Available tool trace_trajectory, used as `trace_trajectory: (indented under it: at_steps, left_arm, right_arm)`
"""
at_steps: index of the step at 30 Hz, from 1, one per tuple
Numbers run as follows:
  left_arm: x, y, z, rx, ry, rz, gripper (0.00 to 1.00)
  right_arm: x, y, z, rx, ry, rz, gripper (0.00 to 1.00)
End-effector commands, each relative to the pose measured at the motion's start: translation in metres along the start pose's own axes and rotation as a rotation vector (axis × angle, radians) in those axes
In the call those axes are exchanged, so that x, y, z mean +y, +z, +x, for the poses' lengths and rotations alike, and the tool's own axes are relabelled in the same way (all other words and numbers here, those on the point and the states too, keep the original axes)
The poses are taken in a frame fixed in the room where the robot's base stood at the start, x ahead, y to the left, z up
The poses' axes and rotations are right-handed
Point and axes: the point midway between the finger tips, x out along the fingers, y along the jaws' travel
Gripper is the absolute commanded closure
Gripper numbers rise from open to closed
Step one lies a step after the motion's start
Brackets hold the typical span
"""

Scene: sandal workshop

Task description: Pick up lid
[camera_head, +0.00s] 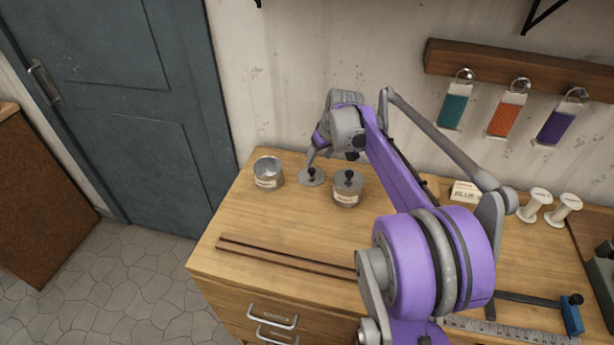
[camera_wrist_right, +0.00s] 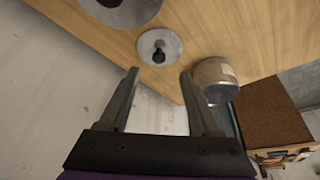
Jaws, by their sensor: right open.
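A round grey metal lid (camera_head: 312,177) with a black knob lies flat on the wooden workbench between two tins. In the right wrist view the lid (camera_wrist_right: 172,48) shows just beyond my fingertips. An open, empty-looking metal tin (camera_head: 268,172) stands to its left in the head view; it also shows in the wrist view (camera_wrist_right: 213,80). My right gripper (camera_wrist_right: 159,71) is open and empty, its fingers pointing toward the lid. In the head view the right gripper (camera_head: 311,158) is just above and behind the lid, apart from the knob as far as I can tell. My left gripper is not in view.
A lidded tin (camera_head: 347,198) stands close to the right of the lid. Brown strips (camera_head: 280,258) lie along the bench front. Further right are a glue box (camera_head: 465,192), white spools (camera_head: 535,205) and a metal ruler (camera_head: 500,332). The wall is close behind the bench.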

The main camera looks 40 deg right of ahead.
Motion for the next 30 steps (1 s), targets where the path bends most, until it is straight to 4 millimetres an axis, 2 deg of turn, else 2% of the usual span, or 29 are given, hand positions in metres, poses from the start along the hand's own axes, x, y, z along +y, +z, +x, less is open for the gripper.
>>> trace_trajectory:
  at_steps: [4,11,21,30]
  left_arm:
    - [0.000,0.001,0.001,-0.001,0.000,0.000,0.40]
    - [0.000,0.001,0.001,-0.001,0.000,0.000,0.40]
    - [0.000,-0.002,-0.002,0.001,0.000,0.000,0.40]
    - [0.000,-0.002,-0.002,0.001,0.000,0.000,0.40]
  right_arm:
    - [0.000,0.000,0.026,0.000,0.000,-0.002,0.36]
    - [-0.001,-0.001,0.045,0.000,0.000,-0.001,0.36]
    - [0.001,-0.004,0.089,0.000,0.000,-0.001,0.36]
    - [0.001,-0.004,0.093,0.000,0.000,-0.001,0.38]
